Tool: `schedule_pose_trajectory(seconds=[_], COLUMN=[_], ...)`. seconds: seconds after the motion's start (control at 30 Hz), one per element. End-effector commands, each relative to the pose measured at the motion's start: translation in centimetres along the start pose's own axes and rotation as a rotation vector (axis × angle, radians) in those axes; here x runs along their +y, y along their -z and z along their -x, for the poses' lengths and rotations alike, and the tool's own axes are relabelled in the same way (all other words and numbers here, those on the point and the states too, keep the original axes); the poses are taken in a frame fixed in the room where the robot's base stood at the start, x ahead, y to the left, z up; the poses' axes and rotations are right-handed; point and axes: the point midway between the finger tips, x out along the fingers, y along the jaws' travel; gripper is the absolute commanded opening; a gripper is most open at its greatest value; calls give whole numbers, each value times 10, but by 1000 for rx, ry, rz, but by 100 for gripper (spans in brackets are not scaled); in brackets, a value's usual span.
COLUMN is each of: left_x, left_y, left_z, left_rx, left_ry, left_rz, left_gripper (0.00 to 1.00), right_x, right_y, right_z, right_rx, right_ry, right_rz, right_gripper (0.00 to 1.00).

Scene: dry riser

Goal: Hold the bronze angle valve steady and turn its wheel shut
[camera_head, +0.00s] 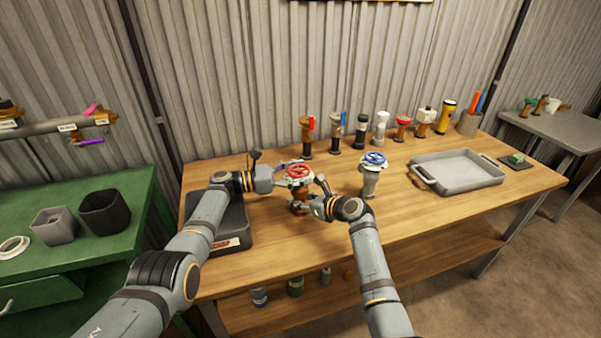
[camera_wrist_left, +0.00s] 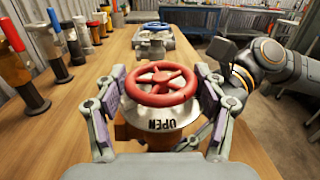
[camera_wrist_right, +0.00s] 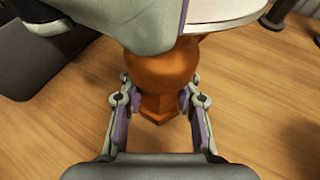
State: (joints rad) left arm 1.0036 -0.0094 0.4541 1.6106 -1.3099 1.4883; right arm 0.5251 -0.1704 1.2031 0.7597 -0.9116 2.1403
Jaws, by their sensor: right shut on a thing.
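The bronze angle valve (camera_head: 297,206) stands on the wooden bench, with a red wheel (camera_head: 299,170) on top. In the left wrist view the red wheel (camera_wrist_left: 162,83) sits above a pale collar marked OPEN (camera_wrist_left: 162,124). My left gripper (camera_wrist_left: 162,92) is open, with one finger on each side of the wheel rim and narrow gaps beside it. My right gripper (camera_wrist_right: 160,110) is shut on the orange-brown valve body (camera_wrist_right: 162,75), below the wheel, with a finger on each side. In the right wrist view the wheel is hidden by my left gripper.
A blue-wheeled valve (camera_head: 374,162) stands to the right on the bench (camera_head: 420,215). A grey tray (camera_head: 460,184) lies farther right. Several fittings, including a red-handled one (camera_head: 306,135), line the back. A dark tray (camera_head: 236,238) lies at the left. The bench front is clear.

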Motion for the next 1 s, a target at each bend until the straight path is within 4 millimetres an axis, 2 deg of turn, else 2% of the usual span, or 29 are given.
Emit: schedule_pose_trajectory(seconds=[0.07, 0.37, 0.47, 0.57, 0.8, 1.0], left_x=[0, -1, 0, 0, 0, 0], left_y=[0, -1, 0, 0, 1, 0], left_z=[0, -1, 6, 24, 83, 113], left_rx=[0, -2, -2, -1, 2, 0], left_ry=[1, 3, 2, 0, 0, 2], left_rz=[0, -1, -1, -2, -1, 1], left_gripper=[86, 86, 86, 86, 86, 86], right_x=[0, 0, 0, 0, 0, 0], right_y=[-2, -1, -1, 0, -1, -1], right_z=[0, 0, 0, 0, 0, 0], right_rx=[-3, -1, -1, -1, -1, -1], right_ry=[1, 1, 1, 1, 1, 1], right_rz=[1, 0, 0, 0, 0, 0], right_gripper=[0, 0, 0, 0, 0, 0])
